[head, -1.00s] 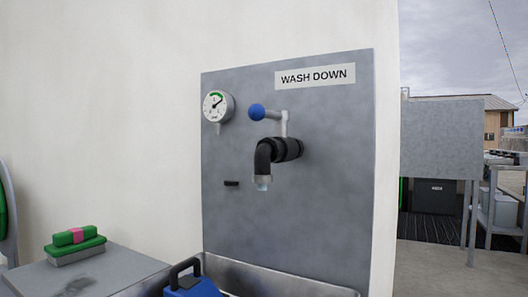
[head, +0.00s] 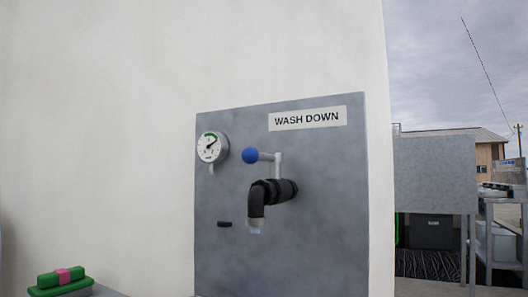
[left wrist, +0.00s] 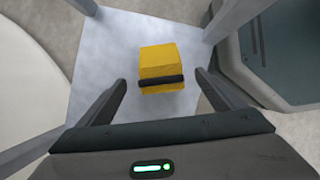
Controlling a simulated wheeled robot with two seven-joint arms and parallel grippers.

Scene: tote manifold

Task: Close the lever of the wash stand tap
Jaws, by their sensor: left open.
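The wash stand tap (head: 268,195) is a black elbow spout on a grey panel (head: 290,255) marked WASH DOWN, in the head view. Its lever (head: 277,160) is a grey arm that points left and ends in a blue ball knob (head: 250,155). A clear tip shows at the spout's mouth; I cannot tell whether water flows. My left gripper (left wrist: 160,84) is open in the left wrist view, with its fingers apart. A yellow block with a black band (left wrist: 160,66) shows between and beyond the fingers, on a pale surface. My right gripper is in no view.
A round gauge (head: 211,147) is on the panel left of the lever. A green and pink sponge-like item (head: 63,279) sits at the lower left. A grey cabinet (head: 435,175) stands beyond the wall edge at right. The space before the tap looks clear.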

